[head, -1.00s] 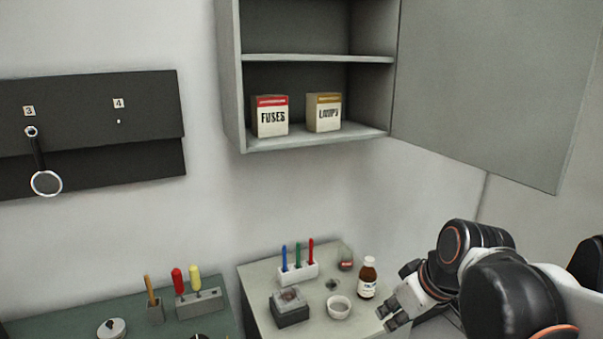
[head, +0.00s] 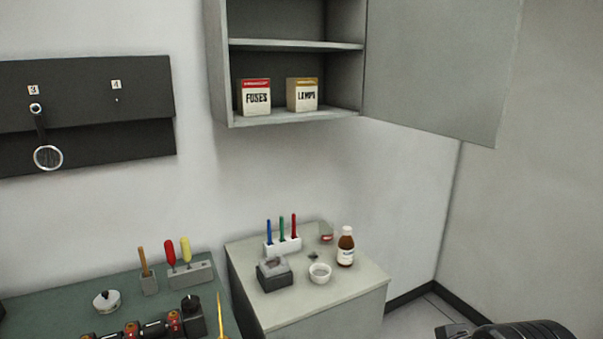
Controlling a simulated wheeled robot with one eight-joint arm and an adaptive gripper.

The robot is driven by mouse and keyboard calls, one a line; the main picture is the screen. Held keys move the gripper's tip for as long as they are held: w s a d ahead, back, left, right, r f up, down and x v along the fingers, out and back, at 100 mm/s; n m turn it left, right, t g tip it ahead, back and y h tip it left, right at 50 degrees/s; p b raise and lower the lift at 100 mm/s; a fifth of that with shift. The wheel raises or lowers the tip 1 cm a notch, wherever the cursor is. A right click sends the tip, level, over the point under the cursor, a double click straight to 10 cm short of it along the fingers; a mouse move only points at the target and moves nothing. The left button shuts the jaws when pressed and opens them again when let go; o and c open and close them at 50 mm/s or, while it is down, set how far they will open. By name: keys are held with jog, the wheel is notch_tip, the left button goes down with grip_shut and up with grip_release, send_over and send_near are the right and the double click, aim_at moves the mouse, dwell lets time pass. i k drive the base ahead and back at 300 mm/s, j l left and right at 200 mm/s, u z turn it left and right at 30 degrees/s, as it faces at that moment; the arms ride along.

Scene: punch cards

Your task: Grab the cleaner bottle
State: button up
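The cleaner bottle (head: 346,247) is a small brown bottle with a white cap and a white label. It stands upright on the pale top of the side cabinet (head: 355,283), towards the right of that top. Nothing holds or touches it. Only a dark part of my arm shows at the bottom right corner, well apart from the bottle. My gripper's fingers are not in the picture.
Close to the bottle are a white bowl (head: 319,273), a dark box with a clear lid (head: 274,273), a pen holder (head: 283,245) and a small jar (head: 327,233). An open wall cabinet (head: 300,118) hangs above. A green bench (head: 70,285) stands left.

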aim_at(345, 249)
jog(key=l+u, duration=0.1)
jog(key=u, duration=0.6)
jog(key=l+u, duration=0.35)
jog(key=l, duration=0.3)
jog(key=l+u, duration=0.35)
jog(key=l, duration=0.3)
jog(key=l+u, duration=0.4)
jog(key=l, duration=0.2)
jog(key=k+l, duration=0.1)
jog(key=l, duration=0.3)
jog(key=k+l, duration=0.1)
jog(key=l, duration=0.25)
jog(key=k+l, duration=0.1)
jog(key=l, duration=0.3)
jog(key=k+l, duration=0.1)
jog(key=l, duration=0.3)
jog(key=k+l+u, duration=0.1)
jog(key=l, duration=0.3)
jog(key=i+l+z, duration=0.25)
jog(key=i+l, duration=0.8)
